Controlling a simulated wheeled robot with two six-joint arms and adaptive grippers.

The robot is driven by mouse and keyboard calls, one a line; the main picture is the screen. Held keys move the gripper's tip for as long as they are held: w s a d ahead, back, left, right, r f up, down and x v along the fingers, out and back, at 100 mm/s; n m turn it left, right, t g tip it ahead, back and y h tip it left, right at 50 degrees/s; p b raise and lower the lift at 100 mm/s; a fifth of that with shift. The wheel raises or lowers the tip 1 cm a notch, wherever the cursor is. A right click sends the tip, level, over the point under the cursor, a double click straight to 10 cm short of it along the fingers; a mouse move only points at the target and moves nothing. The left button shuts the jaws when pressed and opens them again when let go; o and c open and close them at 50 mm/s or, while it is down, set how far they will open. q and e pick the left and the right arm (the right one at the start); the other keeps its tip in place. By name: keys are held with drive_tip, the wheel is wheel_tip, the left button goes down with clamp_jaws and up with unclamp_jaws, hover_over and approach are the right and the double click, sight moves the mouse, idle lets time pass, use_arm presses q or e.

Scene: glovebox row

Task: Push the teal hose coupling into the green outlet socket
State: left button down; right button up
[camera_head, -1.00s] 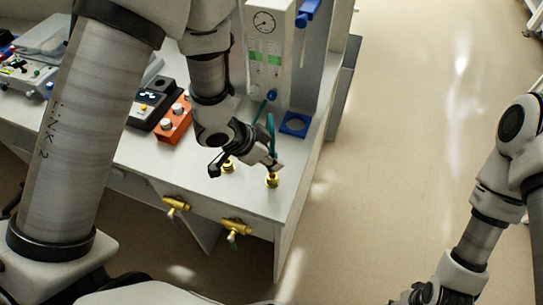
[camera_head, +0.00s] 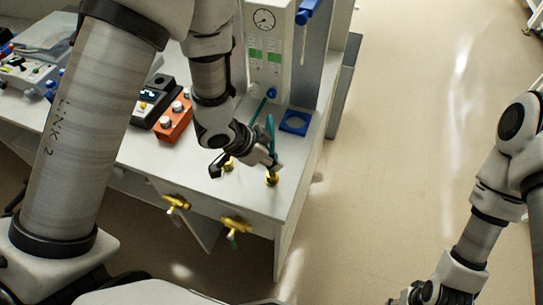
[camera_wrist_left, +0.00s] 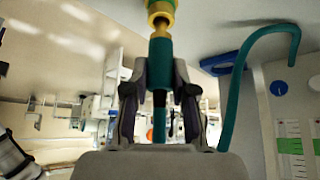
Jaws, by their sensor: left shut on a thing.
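The teal hose coupling (camera_wrist_left: 160,82) is between the fingers of my left gripper (camera_wrist_left: 160,92), which is shut on it. In the left wrist view its end meets a brass fitting (camera_wrist_left: 160,14); I cannot tell how far it is seated. In the head view my left gripper (camera_head: 268,163) is low over the worktop, close above a brass fitting (camera_head: 271,180) near the front right corner. The coupling is mostly hidden there. My right gripper (camera_head: 424,294) is partly in view at the bottom edge, away from the bench.
A second brass fitting (camera_head: 228,164) stands just left. Two brass valves (camera_head: 177,203) (camera_head: 236,226) project from the bench front. A teal hose (camera_wrist_left: 236,85) curves beside the gripper. A gauge panel (camera_head: 264,50), a blue square holder (camera_head: 295,122) and an orange box (camera_head: 174,120) stand behind.

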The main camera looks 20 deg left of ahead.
use_arm(q)
drive_tip(key=shift+f+b, duration=0.6)
drive_tip(key=shift+f, duration=0.4)
drive_tip(key=c, duration=0.9)
unclamp_jaws()
drive_tip(key=shift+o, duration=0.2)
drive_tip(key=v, duration=1.2)
drive_tip(key=shift+w, duration=0.15)
